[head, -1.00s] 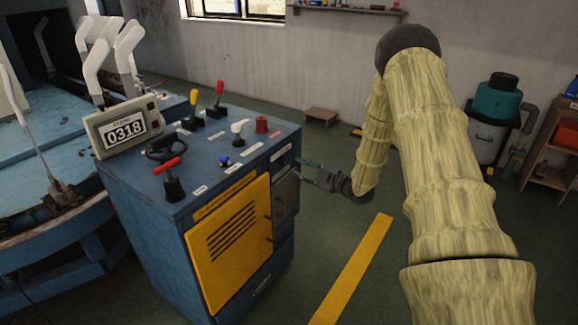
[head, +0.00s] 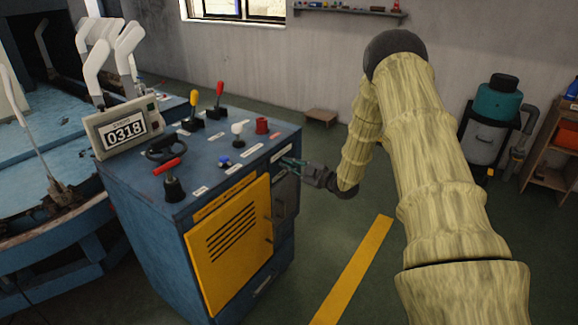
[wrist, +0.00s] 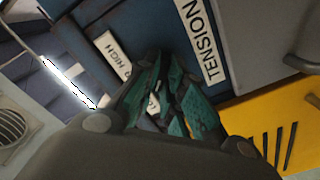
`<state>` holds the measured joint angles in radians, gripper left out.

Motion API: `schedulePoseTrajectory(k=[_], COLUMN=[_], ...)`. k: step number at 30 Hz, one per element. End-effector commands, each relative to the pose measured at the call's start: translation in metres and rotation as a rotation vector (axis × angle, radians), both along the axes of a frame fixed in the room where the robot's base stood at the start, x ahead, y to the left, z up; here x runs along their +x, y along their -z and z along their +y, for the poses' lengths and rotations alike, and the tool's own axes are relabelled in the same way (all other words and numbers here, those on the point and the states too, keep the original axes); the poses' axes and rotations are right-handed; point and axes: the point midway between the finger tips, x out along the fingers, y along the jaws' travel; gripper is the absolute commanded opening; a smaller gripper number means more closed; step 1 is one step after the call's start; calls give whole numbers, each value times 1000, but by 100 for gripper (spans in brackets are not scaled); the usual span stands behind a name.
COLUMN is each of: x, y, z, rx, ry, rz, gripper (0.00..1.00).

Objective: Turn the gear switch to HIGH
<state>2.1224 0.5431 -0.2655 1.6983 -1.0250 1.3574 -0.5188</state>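My gripper (head: 292,162) is at the right side of the blue console (head: 150,235), close to its upper edge. In the wrist view its teal-padded fingers (wrist: 167,75) point at the blue panel, with a gap between them through which a bit of white label shows. They look open; something dark between the tips is too unclear to name. A label (wrist: 112,52) ending in "HIGH" is just left of the fingers, and a "TENSION" label (wrist: 203,42) is to their right. The gear switch cannot be made out in either view; the fingers may hide it.
The console top carries a red-handled lever (head: 173,187), a blue switch (head: 224,161), a white-knobbed lever (head: 237,130), a red knob (head: 262,126) and a display reading 0318 (head: 126,131). A yellow vented door (head: 230,248) faces front. Open floor lies right of the console.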

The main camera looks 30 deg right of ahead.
Motion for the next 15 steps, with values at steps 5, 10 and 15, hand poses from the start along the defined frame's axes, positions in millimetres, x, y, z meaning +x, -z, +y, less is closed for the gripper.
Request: schedulePoseTrajectory(k=[5,10,15], x=[0,0,0], y=[0,0,-2], z=[0,0,0], rx=[1,20,82], ry=[0,0,0], rz=[0,8,34], gripper=[0,0,0])
